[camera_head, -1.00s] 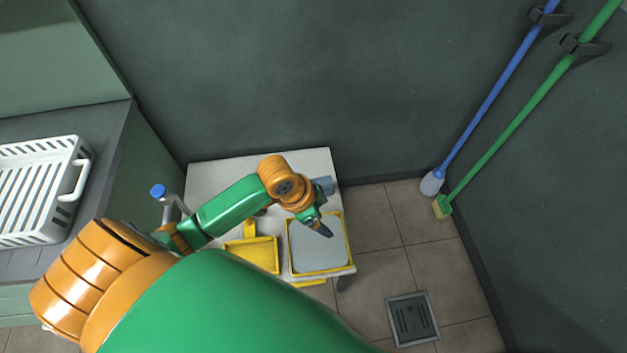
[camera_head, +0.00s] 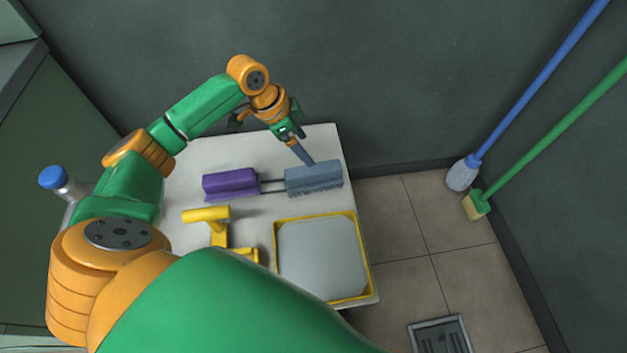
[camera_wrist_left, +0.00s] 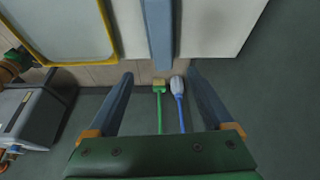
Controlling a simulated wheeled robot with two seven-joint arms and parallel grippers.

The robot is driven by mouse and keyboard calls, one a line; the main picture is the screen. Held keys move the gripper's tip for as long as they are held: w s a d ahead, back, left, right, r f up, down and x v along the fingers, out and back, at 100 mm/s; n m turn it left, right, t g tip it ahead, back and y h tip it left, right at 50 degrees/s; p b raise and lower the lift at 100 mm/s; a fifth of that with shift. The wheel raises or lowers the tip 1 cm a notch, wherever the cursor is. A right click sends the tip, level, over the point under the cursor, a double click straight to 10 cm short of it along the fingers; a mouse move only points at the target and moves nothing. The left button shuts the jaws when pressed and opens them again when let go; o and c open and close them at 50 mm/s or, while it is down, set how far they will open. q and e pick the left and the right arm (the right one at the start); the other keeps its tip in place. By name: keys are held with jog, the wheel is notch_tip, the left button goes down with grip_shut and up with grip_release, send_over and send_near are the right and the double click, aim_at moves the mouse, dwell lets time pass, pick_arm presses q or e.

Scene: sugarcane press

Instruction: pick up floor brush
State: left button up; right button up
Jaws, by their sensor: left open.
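A brush-like tool with a purple block (camera_head: 230,183) at the left, a grey-blue block (camera_head: 314,178) at the right and thin dark rods between them lies on the white table (camera_head: 190,155). My left gripper (camera_head: 306,157) is open, above the back edge of the grey-blue block. Against the wall stand a green broom (camera_head: 550,135) with a yellow head and a blue mop (camera_head: 530,95) with a pale head. My right gripper is not in view.
A yellow-rimmed grey tray (camera_head: 322,258) lies at the table's front right. A blue-capped bottle or tap (camera_head: 54,178) is at far left. A drain grate (camera_head: 440,337) lies in the floor.

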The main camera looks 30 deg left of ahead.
pick_arm(q)
jog(key=b, duration=0.3)
send_over(313, 169)
jog(key=s+a, duration=0.1)
jog(key=a, duration=0.1)
notch_tip(313, 169, down, 6)
jog(key=shift+s+r, duration=0.1)
jog(key=shift+d+f, duration=0.1)
jog(key=shift+f, duration=0.15)
jog(key=b+x, duration=0.2)
jog(key=x, duration=0.3)
jog(key=shift+d+f, duration=0.1)
jog(key=shift+f, duration=0.2)
jog(key=shift+d+f, duration=0.1)
jog(key=shift+f, duration=0.15)
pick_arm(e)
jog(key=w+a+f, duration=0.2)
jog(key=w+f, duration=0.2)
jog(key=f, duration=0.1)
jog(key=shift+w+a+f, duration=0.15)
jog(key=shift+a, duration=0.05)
pick_arm(q)
jog(key=shift+r, duration=0.1)
grip_shut()
